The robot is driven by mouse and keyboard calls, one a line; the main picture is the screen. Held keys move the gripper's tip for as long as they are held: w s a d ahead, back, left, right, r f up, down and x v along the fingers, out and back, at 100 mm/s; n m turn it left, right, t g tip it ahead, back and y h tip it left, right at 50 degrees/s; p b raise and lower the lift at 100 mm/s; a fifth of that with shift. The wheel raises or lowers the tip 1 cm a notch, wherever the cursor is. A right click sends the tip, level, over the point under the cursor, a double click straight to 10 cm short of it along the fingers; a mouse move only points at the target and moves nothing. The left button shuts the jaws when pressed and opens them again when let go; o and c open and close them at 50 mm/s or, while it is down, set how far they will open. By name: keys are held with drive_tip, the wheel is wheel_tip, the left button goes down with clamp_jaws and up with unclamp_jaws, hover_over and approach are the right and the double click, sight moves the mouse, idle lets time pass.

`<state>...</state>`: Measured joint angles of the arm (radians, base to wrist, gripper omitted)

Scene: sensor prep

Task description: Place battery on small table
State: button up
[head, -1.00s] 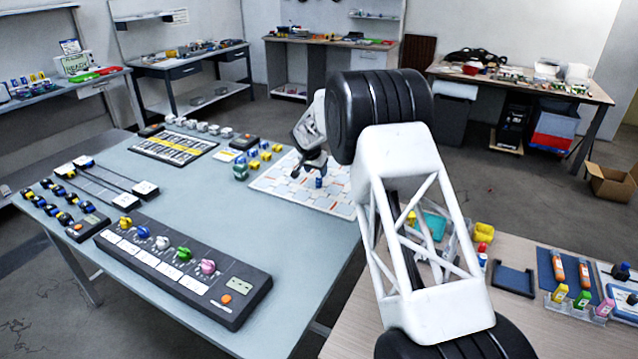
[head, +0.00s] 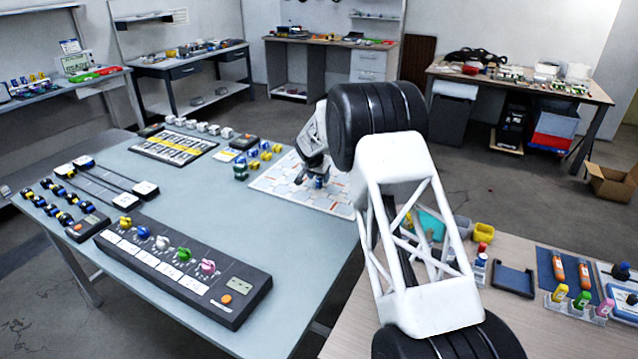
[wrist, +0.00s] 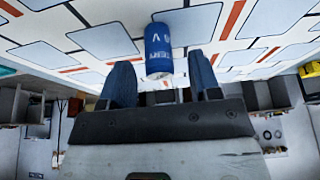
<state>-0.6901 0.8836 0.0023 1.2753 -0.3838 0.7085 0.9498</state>
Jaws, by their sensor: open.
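The fingers are open, with a visible gap on each side of the battery. In the head view my gripper (head: 316,178) is low over the mat and largely hides the battery. The frames do not make clear which surface is the small table.
The grey-blue table (head: 310,262) also bears a dark panel with coloured knobs (head: 185,262), sliders and small blocks (head: 258,158) near the mat. A wooden table (head: 480,335) at right holds bins, bottles and a dark tray (head: 513,279). Bare tabletop lies between panel and mat.

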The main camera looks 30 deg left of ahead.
drive_tip(key=shift+x, duration=1.25)
clamp_jaws()
drive_tip(key=shift+r, duration=0.2)
drive_tip(key=shift+r, duration=1.45)
drive_tip(key=shift+s+d+r, duration=0.1)
drive_tip(key=shift+s+r, duration=0.05)
drive_tip(key=s+d, duration=0.3)
drive_tip(key=s, duration=0.1)
drive_tip(key=s+d+r, duration=0.1)
drive_tip(key=s+d, duration=0.2)
drive_tip(key=s, duration=0.1)
drive_tip(key=s+d, duration=0.3)
drive_tip(key=s, duration=0.1)
drive_tip(key=shift+s+d+r, duration=0.15)
drive_tip(key=shift+s+r, duration=0.05)
drive_tip(key=shift+s, duration=0.1)
